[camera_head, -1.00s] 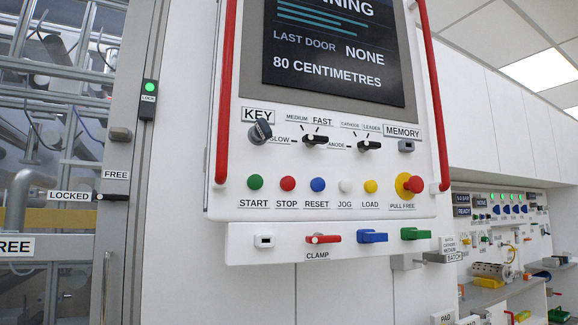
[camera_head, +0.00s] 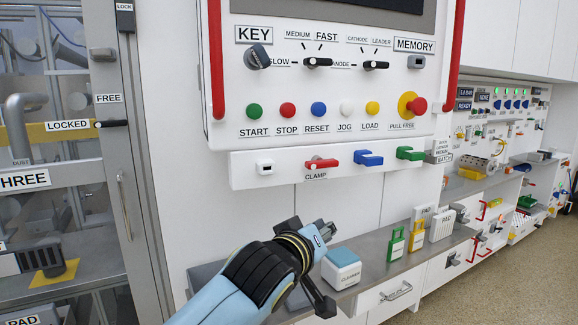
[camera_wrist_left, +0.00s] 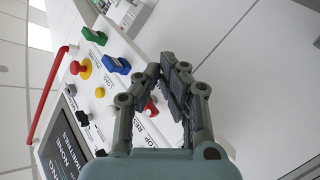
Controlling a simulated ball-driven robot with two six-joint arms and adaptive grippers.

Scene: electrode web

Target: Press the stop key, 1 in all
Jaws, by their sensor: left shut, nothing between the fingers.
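The stop key (camera_head: 287,109) is a round red button above the STOP label on the white control panel, between the green start key (camera_head: 254,111) and the blue reset key (camera_head: 319,109). My left gripper (camera_head: 324,230) is shut and empty, below and in front of the panel, well apart from the stop key. In the left wrist view my left gripper's fingers (camera_wrist_left: 170,65) come together at the tips and cover part of the panel. I cannot make out the stop key there. My right gripper is in neither view.
Under the key row is a strip with a red clamp handle (camera_head: 322,163), a blue handle (camera_head: 368,158) and a green handle (camera_head: 410,153). Red rails (camera_head: 216,60) flank the panel. A cleaner box (camera_head: 341,268) and padlocks stand on the grey shelf (camera_head: 385,275) below.

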